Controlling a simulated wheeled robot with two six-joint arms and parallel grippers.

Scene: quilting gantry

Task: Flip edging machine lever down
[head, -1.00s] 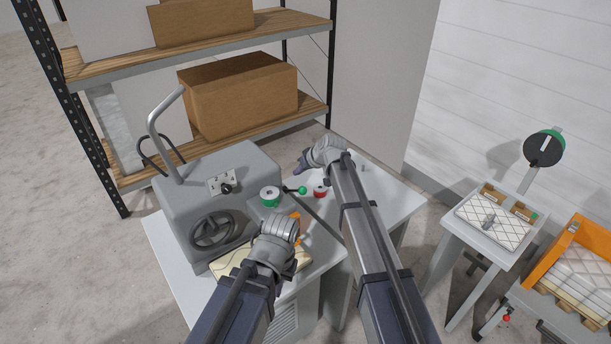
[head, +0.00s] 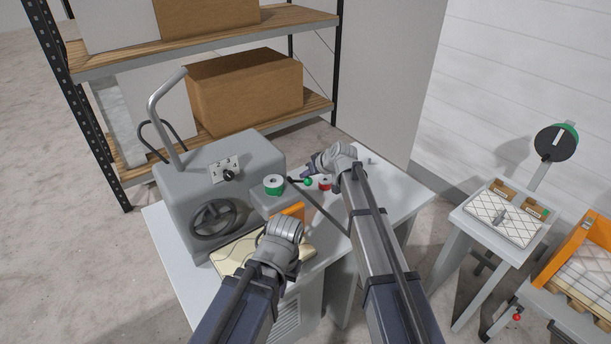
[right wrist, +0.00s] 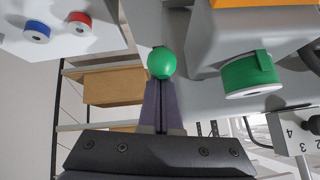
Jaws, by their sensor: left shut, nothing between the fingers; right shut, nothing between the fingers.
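The grey edging machine (head: 235,160) stands on a light table. Its lever is a short dark rod with a green ball knob (head: 307,182), sticking out to the right of the machine in the head view. My right gripper (head: 308,173) is shut and empty, with its fingertips just behind the knob. In the right wrist view the green knob (right wrist: 161,63) sits right at the tips of the shut fingers (right wrist: 161,90); I cannot tell whether they touch. My left gripper (head: 290,262) is low over the table front; its fingertips are mostly hidden, and it is shut and empty.
The machine has a handwheel (head: 213,220), a numbered dial (head: 227,172) and a tall bent tube (head: 160,115). A green spool (head: 273,184) and a red spool (head: 325,183) are near the knob. A pale padded piece (head: 232,256) lies by my left gripper. Shelving stands behind.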

